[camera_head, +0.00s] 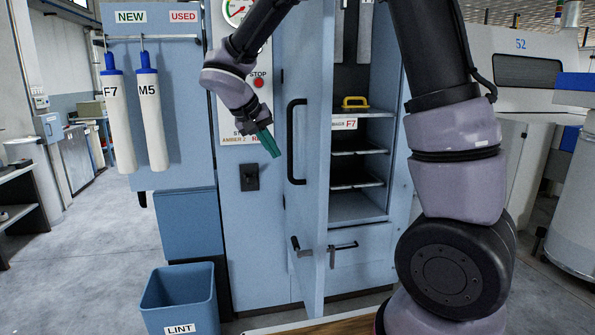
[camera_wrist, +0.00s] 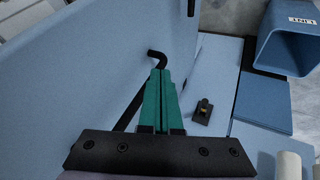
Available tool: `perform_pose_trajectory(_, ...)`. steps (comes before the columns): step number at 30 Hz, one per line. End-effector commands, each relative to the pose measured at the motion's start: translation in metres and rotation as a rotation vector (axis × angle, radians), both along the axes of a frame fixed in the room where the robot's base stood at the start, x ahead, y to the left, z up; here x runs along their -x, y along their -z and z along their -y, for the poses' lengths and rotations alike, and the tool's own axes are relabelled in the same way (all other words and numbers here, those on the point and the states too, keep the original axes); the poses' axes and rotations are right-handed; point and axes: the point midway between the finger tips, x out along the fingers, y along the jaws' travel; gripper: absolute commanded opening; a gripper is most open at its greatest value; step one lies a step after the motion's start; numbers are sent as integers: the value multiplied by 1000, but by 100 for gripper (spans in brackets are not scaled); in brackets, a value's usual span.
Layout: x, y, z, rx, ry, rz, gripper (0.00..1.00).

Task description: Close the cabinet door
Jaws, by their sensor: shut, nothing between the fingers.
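The cabinet door (camera_head: 312,180) is light blue and stands open, seen almost edge-on, with the shelved interior showing to its right. A long black bar handle (camera_head: 291,142) is on its left face, and a small lever (camera_head: 300,247) is lower down. My gripper (camera_head: 271,146), with green fingers, is left of the door, near the handle's height. In the wrist view, the closed green fingers (camera_wrist: 158,78) point along the door face (camera_wrist: 80,70) and partly cover the black handle (camera_wrist: 155,54). I cannot tell whether they touch it. Nothing is held.
The cabinet shelves (camera_head: 355,150) hold a yellow-handled item (camera_head: 354,102). A blue lint bin (camera_head: 180,300) stands on the floor at lower left, below hanging white rolls (camera_head: 152,120). A black latch (camera_head: 249,177) is on the panel beside the door. Grey floor is open at far left.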

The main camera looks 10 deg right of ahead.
Motion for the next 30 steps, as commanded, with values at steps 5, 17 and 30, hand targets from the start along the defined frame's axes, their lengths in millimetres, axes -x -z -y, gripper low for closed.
perform_pose_trajectory(5, -7, 9, -4, 20, -6, 11, 0)
perform_pose_trajectory(17, -33, 70, 34, 20, -4, 7, 0)
perform_pose_trajectory(30, -39, 84, 80, 18, -6, 12, 0)
